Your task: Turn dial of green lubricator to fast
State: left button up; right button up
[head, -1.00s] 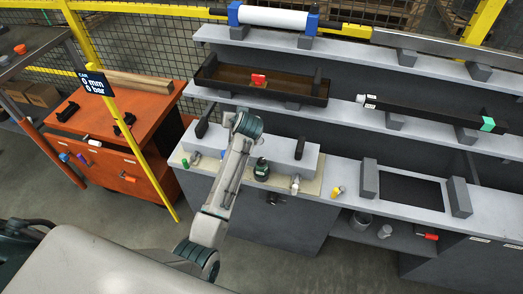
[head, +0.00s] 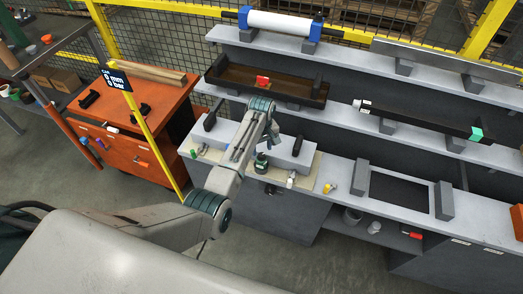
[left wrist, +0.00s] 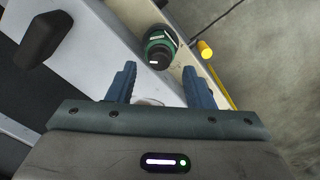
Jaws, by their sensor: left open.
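The green lubricator (head: 261,163) stands upright at the front of the bench, beside a long grey block. My left gripper (head: 273,137) is above and slightly behind it; its fingers are small in the head view. In the left wrist view the lubricator (left wrist: 160,46) shows a green body and a dark round top with pale marks. It lies just beyond the open, empty fingers (left wrist: 160,76), roughly centred between them and apart from them. The dial setting is too small to read. My right gripper is not in view.
Black handles stand on the grey block (head: 230,134), one (head: 297,145) right of the lubricator. A white fitting (head: 291,180) and a yellow part (head: 329,188) are to the right. A shelf with a brown tray (head: 240,82) is behind. A yellow post (head: 150,135) rises at left.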

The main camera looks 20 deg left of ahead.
aim_at(261, 155)
pick_arm(q)
jog(key=shift+f, duration=1.75)
jog(key=c, duration=1)
